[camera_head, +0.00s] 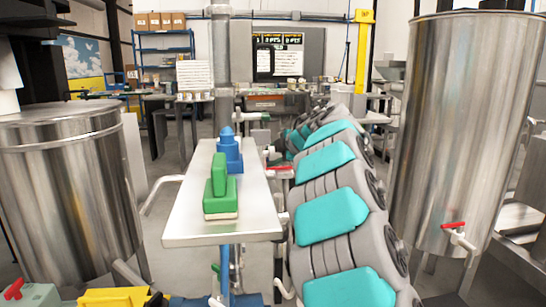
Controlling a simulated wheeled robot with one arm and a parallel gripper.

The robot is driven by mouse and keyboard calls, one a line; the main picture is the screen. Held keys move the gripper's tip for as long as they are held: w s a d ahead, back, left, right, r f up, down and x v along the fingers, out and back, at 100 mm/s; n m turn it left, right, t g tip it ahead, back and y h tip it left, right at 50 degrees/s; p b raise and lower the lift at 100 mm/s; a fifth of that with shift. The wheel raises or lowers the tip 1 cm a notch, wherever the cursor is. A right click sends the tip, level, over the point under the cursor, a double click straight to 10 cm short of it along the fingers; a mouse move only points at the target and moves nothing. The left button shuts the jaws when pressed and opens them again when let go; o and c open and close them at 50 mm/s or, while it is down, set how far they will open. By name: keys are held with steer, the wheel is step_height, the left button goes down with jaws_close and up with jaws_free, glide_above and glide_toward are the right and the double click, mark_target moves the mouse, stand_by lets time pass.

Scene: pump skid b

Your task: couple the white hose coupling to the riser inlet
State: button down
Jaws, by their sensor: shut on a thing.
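A grey vertical pipe (221,70) rises behind the far end of a narrow light tabletop; it may be the riser. I cannot pick out the white hose coupling with certainty. A small whitish piece (215,301) at the bottom edge is cut off and too unclear to name. My gripper is not in view, so what it holds is hidden.
The narrow tabletop (190,220) bears a green block-shaped item (220,192) and a blue stepped item (229,152). Grey bodies with teal covers (328,215) line its right. Steel tanks stand left (65,185) and right (465,130); the right one has a red-handled valve (455,227).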

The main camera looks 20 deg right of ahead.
steer(key=shift+w+a, duration=0.2)
steer(key=shift+a, duration=0.55)
steer(key=shift+w+a, duration=0.2)
steer(key=shift+a, duration=0.5)
steer(key=shift+c, duration=1.1)
jaws_free()
steer(key=shift+d, duration=0.15)
